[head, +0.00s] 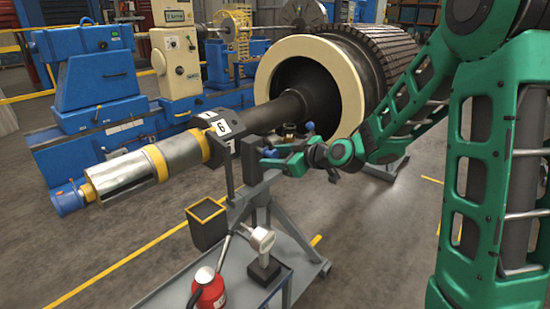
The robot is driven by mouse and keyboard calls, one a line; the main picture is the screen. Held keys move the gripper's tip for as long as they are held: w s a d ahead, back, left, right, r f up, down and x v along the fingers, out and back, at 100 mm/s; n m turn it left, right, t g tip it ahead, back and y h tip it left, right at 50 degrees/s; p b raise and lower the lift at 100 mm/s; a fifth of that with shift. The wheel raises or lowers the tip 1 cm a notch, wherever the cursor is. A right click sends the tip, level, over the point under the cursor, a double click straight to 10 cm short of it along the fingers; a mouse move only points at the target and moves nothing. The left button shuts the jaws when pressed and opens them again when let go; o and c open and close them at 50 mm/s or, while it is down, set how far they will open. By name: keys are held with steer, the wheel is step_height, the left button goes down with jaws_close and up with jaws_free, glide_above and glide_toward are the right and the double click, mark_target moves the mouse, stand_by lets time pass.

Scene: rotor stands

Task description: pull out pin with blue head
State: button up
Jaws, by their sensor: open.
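My gripper (290,141), at the end of my green arm, is open beside the rotor stand (262,196), on its right. Two small blue parts show at its jaws, one at the left and one at the upper right. I cannot tell whether either is a pin head or a fingertip. A small brass-coloured part shows between and behind them, close to the dark shaft. No pin with a blue head can be made out for certain. The dark block (220,128) with white number labels, one reading 6, sits around the shaft at the stand's top.
The rotor (345,90) with its cream ring lies behind my gripper. Its shaft ends in a metal cylinder (125,178) with a blue cap. Open floor lies right.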

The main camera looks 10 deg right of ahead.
steer(key=v, duration=1)
steer(key=shift+s+d, duration=0.15)
steer(key=shift+s, duration=0.15)
steer(key=s+d+f+m+g+h, duration=0.35)
steer(key=s+d, duration=0.25)
steer(key=s, duration=0.2)
steer(key=s+d+f+m+g+h, duration=0.2)
steer(key=s+d+f+m+g, duration=0.15)
steer(key=s+d, duration=0.35)
steer(key=s+d+m+g, duration=0.2)
steer(key=s+m, duration=0.2)
steer(key=s, duration=0.5)
steer(key=s+d+m+g+h, duration=0.1)
steer(key=s+m, duration=0.3)
steer(key=s, duration=0.6)
steer(key=shift+d+r+m+g, duration=0.15)
steer(key=shift+d+m+g, duration=0.25)
steer(key=shift+d+g, duration=0.45)
steer(key=shift+s, duration=0.15)
